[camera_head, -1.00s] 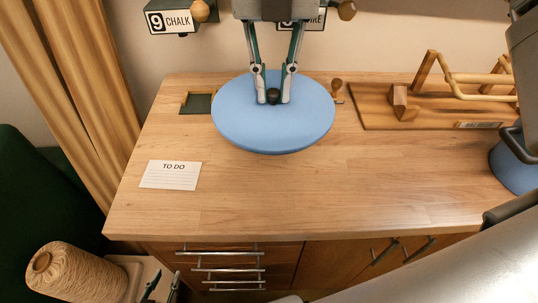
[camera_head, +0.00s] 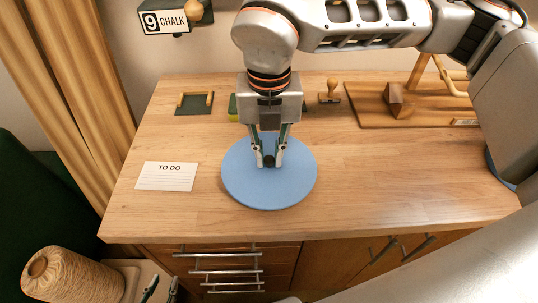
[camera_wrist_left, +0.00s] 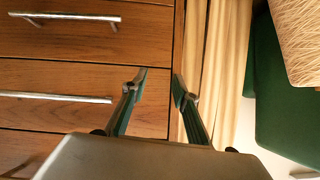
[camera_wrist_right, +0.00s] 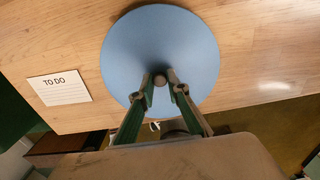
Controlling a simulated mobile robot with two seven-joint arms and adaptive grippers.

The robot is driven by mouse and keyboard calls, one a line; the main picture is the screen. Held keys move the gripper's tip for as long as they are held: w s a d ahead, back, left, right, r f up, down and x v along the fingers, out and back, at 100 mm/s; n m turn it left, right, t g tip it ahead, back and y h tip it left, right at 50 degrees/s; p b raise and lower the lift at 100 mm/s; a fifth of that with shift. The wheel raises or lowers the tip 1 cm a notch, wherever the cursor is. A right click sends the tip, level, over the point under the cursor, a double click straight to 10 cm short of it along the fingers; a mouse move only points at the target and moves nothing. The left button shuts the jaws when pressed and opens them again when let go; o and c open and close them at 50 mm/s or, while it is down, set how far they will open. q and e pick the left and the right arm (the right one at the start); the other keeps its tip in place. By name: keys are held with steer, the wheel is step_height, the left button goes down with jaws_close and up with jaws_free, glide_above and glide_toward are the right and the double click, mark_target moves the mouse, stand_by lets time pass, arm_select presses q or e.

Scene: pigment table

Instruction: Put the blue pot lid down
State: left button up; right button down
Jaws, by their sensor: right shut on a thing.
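The blue pot lid (camera_head: 290,190) is a round flat disc with a dark knob at its centre. My right gripper (camera_head: 269,163) is shut on that knob from above. The lid lies level at the table top, left of the middle; I cannot tell whether it touches the wood. In the right wrist view the lid (camera_wrist_right: 160,45) shows whole, with the right gripper's fingers (camera_wrist_right: 160,84) on its knob. My left gripper (camera_head: 162,280) is low in front of the cabinet. In the left wrist view its fingers (camera_wrist_left: 160,80) are apart and empty.
A TO DO card (camera_head: 165,176) lies left of the lid. Behind are a dark tray (camera_head: 194,104), a green block (camera_head: 233,107) and a wooden stamp (camera_head: 330,93). A wooden rack (camera_head: 397,100) stands back right. The table (camera_head: 400,185) is clear right of the lid.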

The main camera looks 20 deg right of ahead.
mark_target(269, 159)
steer(key=shift+f, duration=0.55)
steer(key=shift+f, duration=0.1)
steer(key=c, duration=2)
jaws_free()
steer(key=shift+o, duration=0.2)
step_height(269, 159, up, 12)
